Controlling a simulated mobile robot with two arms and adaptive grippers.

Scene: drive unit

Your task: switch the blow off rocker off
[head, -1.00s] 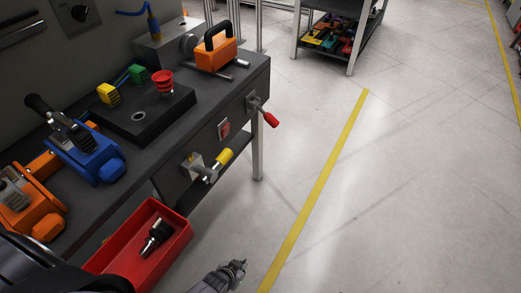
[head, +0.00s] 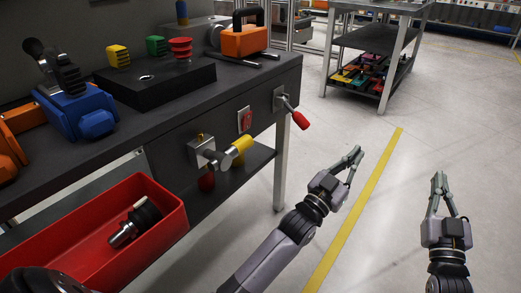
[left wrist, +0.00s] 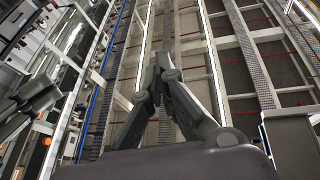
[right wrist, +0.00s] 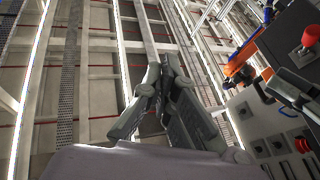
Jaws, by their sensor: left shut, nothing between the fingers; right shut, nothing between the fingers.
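The red rocker switch (head: 245,119) in its pale frame sits on the dark front panel of the workbench in the head view. It is too small to tell which way it is tipped, and its label is not readable. My left gripper (head: 357,153) is shut and empty, to the right of the rocker and apart from it, over the floor. My right gripper (head: 440,180) is shut and empty, further right. The left wrist view shows its closed fingers (left wrist: 157,62) pointing at the ceiling. The right wrist view shows closed fingers (right wrist: 160,65) too.
A red-handled lever (head: 299,119) sticks out right of the rocker, and a yellow-handled valve (head: 240,146) juts out below left. A red bin (head: 172,192) hangs at the front. The bench top (head: 120,133) holds coloured parts. Floor on the right is clear.

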